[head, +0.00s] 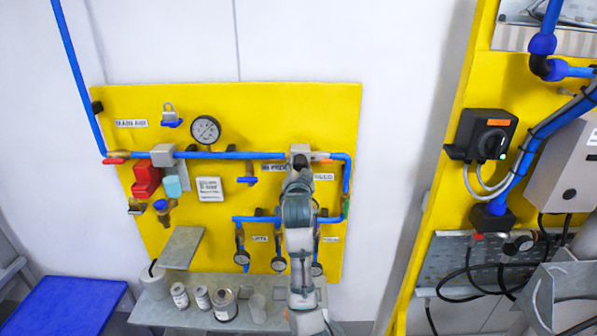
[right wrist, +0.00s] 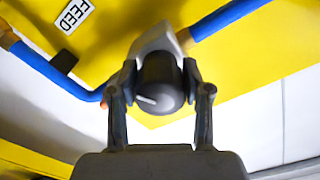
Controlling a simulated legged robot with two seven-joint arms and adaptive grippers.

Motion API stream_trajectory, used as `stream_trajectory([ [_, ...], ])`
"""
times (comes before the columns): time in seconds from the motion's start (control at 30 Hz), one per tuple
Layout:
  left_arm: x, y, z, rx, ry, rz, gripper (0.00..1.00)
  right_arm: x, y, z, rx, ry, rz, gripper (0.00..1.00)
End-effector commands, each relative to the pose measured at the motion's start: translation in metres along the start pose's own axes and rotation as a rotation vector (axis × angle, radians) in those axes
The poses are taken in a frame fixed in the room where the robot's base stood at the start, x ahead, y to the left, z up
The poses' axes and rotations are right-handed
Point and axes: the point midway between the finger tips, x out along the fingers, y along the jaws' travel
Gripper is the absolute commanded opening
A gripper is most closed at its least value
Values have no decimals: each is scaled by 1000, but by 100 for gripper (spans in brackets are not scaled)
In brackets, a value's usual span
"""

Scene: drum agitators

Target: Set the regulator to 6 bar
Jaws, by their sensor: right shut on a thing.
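The regulator's black knob (right wrist: 158,88), with a short white mark on its face, shows in the right wrist view below its grey body (right wrist: 160,40). My right gripper (right wrist: 159,80) has one finger on each side of the knob and is shut on it. In the head view the grey regulator body (head: 300,151) sits in the blue pipe, near the partly covered FEED label. My right gripper (head: 299,178) hides the knob there. A round gauge (head: 206,129) is above the pipe to the left; its reading is too small to tell. My left gripper is not in view.
A yellow panel (head: 270,110) carries blue pipes, a red valve part (head: 147,178) and several small gauges below. A grey shelf (head: 175,313) holds several cans. On the right stands another yellow panel with a black rotary switch (head: 487,136) and cables.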

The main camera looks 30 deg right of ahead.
Motion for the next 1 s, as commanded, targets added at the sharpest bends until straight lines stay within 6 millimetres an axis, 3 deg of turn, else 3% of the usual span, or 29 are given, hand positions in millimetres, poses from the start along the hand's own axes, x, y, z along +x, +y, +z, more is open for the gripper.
stream_trajectory([
  [0.5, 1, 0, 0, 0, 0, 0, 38, -1, -1, -2, 393, 2, 0, 14],
  [1.0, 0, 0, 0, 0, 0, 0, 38, -1, 0, -2, 498, 3, 2, 14],
])
